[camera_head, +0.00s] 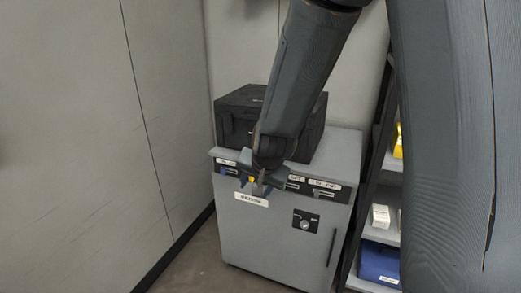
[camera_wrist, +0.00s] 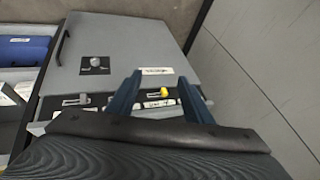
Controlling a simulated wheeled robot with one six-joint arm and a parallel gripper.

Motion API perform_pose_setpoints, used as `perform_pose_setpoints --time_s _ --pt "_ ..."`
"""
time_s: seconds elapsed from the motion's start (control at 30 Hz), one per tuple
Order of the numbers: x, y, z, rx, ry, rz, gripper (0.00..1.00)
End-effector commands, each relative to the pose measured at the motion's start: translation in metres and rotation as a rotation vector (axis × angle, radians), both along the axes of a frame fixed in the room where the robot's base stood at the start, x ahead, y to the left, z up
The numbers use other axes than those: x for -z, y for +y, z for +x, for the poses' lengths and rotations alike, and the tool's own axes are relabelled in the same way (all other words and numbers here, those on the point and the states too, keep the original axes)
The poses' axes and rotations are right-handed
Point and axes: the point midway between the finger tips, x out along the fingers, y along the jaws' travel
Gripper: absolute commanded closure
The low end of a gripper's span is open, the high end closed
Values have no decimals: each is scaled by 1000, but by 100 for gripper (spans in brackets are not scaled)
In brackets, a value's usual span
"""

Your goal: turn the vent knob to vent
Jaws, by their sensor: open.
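A grey cabinet (camera_head: 270,240) has a dark strip along its upper front with several small controls and white labels too small to read. One control is a yellow knob (camera_wrist: 164,92); in the wrist view it appears between my two blue fingers, nearer the right one. The yellow also shows in the head view (camera_head: 251,180). My gripper (camera_head: 254,187) is open in front of this strip; the fingers (camera_wrist: 159,77) are apart with nothing held. A round knob on a black plate (camera_wrist: 96,64) is on the cabinet door. I cannot read which control is the vent knob.
A black case (camera_head: 237,112) stands on the cabinet top behind my arm. A dark shelf on the right holds a white box (camera_head: 380,216) and a blue bin (camera_head: 379,262). A wall (camera_head: 80,130) is on the left. The floor between wall and cabinet is clear.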

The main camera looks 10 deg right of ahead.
Motion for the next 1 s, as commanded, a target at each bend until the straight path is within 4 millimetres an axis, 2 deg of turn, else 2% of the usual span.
perform_pose_setpoints --time_s 0.03,0.1,0.2,0.33,0.47,0.63,0.83,1.0 --pt "9 7 35 95 -79 43 54" --pt "10 11 80 245 -207 111 54" --pt "10 11 135 454 -392 211 54" --pt "9 5 183 701 -640 336 54" --pt "9 -3 204 890 -869 440 54" --pt "9 -10 206 1027 -1084 523 54" --pt "6 -16 206 1075 -1179 556 54" --pt "5 -30 222 1077 -1184 556 54"
